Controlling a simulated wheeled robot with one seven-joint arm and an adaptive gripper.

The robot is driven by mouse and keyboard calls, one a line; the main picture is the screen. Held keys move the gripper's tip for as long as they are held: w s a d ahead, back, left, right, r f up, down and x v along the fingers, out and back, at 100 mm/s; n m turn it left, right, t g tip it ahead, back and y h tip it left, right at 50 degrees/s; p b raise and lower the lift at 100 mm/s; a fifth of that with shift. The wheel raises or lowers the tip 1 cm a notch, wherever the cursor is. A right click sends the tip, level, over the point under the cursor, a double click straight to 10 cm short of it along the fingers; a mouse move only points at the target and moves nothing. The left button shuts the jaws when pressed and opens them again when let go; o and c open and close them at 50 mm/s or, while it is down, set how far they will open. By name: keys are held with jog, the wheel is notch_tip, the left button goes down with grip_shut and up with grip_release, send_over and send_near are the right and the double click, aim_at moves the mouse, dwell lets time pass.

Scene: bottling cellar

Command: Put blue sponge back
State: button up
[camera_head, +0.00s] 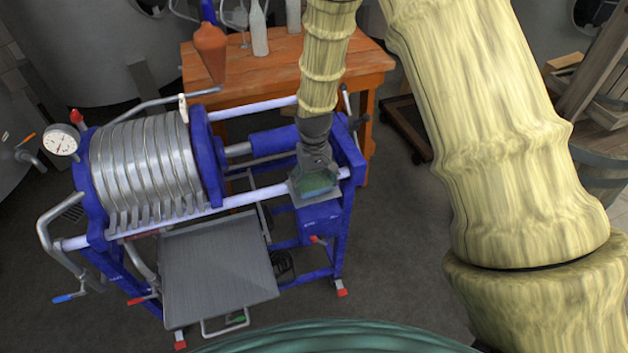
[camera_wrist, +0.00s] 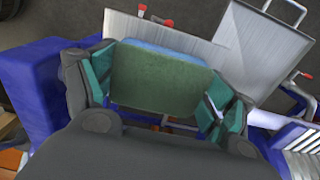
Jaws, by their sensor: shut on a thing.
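The sponge (camera_wrist: 160,82) shows in the wrist view as a flat block with a dark green face and a blue strip along its far edge. My gripper (camera_wrist: 163,92) is shut on it, with a teal-padded finger at each side. In the head view my gripper (camera_head: 315,178) points down over the right end of a blue and steel filter press (camera_head: 150,170), above its blue box (camera_head: 320,222). The sponge's greenish face (camera_head: 316,181) shows between the fingers there. I cannot tell whether the sponge touches anything below.
A grey metal tray (camera_head: 220,268) sits low at the front of the press. Steel rails (camera_head: 250,196) run beside my gripper. Behind stands an orange wooden table (camera_head: 280,75) with bottles (camera_head: 258,30). A wooden barrel (camera_head: 600,170) stands at right. Dark floor (camera_head: 400,240) is free between.

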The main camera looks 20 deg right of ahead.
aim_at(314, 181)
jog(key=shift+f, duration=0.15)
jog(key=o, duration=0.8)
jog(key=shift+r+b, duration=2.2)
jog(key=shift+r, duration=3.95)
